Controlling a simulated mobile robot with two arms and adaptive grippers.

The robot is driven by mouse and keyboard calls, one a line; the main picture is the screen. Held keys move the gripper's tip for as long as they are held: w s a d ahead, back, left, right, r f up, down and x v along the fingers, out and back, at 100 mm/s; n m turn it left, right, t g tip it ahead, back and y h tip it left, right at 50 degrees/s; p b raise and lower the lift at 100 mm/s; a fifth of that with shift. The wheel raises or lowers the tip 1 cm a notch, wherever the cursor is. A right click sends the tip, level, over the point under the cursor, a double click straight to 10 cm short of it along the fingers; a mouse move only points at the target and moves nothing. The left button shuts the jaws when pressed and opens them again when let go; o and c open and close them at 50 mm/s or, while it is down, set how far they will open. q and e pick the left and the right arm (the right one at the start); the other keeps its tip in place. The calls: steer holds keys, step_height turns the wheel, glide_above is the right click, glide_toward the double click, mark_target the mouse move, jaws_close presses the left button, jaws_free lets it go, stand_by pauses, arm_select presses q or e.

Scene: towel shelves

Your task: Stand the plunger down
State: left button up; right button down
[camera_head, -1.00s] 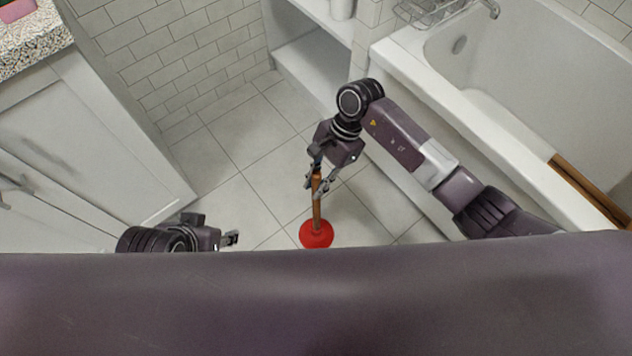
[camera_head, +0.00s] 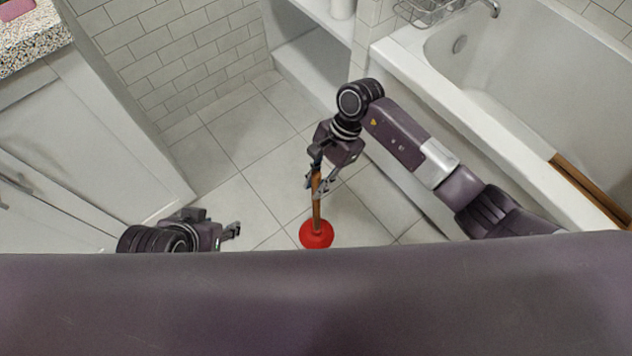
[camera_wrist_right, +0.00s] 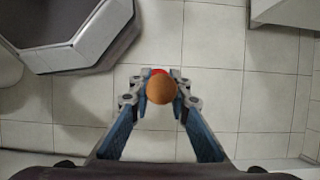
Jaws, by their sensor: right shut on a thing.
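The plunger has a brown wooden handle (camera_head: 316,212) and a red rubber cup (camera_head: 316,234). It is near upright, with the cup low over the tiled floor; I cannot tell whether the cup touches the floor. My right gripper (camera_head: 318,182) is shut on the upper part of the handle. In the right wrist view the round handle end (camera_wrist_right: 161,88) sits between the fingertips, with a bit of the red cup (camera_wrist_right: 159,72) behind it. My left gripper (camera_head: 235,231) is at the lower left, away from the plunger, and its finger opening is too small to judge.
A white bathtub (camera_head: 440,106) with a wooden board (camera_head: 588,190) stands at the right. A white shelf unit (camera_head: 312,76) is at the back. White cabinets (camera_head: 90,140) stand at the left. The tiled floor (camera_head: 250,180) around the plunger is clear.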

steer(key=c, duration=1.7)
jaws_free()
steer(key=shift+c, duration=0.2)
steer(key=v, duration=1.2)
